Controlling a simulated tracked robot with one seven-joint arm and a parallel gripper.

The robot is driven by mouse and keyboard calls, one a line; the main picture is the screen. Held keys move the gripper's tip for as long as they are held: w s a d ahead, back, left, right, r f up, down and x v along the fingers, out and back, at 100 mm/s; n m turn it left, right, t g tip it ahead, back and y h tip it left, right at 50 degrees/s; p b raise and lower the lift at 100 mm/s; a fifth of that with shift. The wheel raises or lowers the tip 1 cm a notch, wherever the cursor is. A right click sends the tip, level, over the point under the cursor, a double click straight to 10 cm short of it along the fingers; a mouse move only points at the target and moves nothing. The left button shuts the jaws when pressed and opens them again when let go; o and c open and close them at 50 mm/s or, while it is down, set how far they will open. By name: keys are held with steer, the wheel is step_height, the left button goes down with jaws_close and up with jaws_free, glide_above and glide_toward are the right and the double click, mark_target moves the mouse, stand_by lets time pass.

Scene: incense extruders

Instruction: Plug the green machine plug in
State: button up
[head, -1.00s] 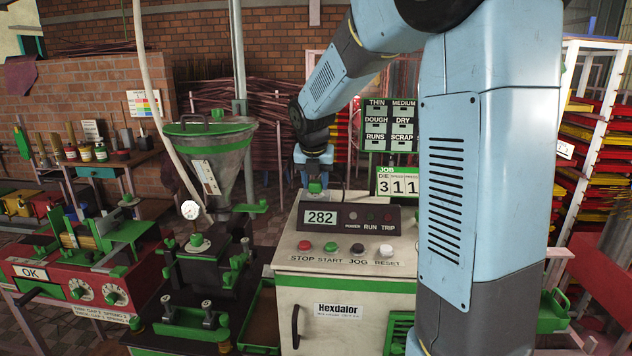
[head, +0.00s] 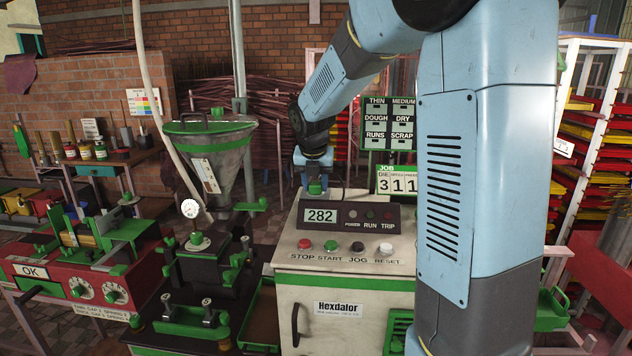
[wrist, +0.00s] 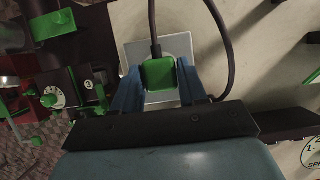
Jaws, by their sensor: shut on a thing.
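My gripper (wrist: 160,82) is shut on the green plug (wrist: 158,72), with one blue finger on each side of it. A dark cable runs up from the plug. Behind the plug is a pale grey square plate (wrist: 182,44) on the cream machine top; the plug covers its middle, so I cannot tell whether the plug is seated in it. In the head view my gripper (head: 315,181) points down over the back of the cream machine (head: 345,260), with the green plug (head: 315,189) just showing below it.
The display box (head: 351,217) reading 282 stands in front of the gripper. The job board (head: 397,181) is to its right. A metal hopper (head: 215,165) with a green rim stands to the left. The cable (wrist: 222,45) loops close to the right finger.

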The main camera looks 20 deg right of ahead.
steer(key=o, duration=1.1)
steer(key=v, duration=1.3)
steer(key=shift+s+a+r, duration=0.1)
steer(key=shift+s+r, duration=0.1)
steer(key=shift+r, duration=0.05)
steer(key=shift+s, duration=0.15)
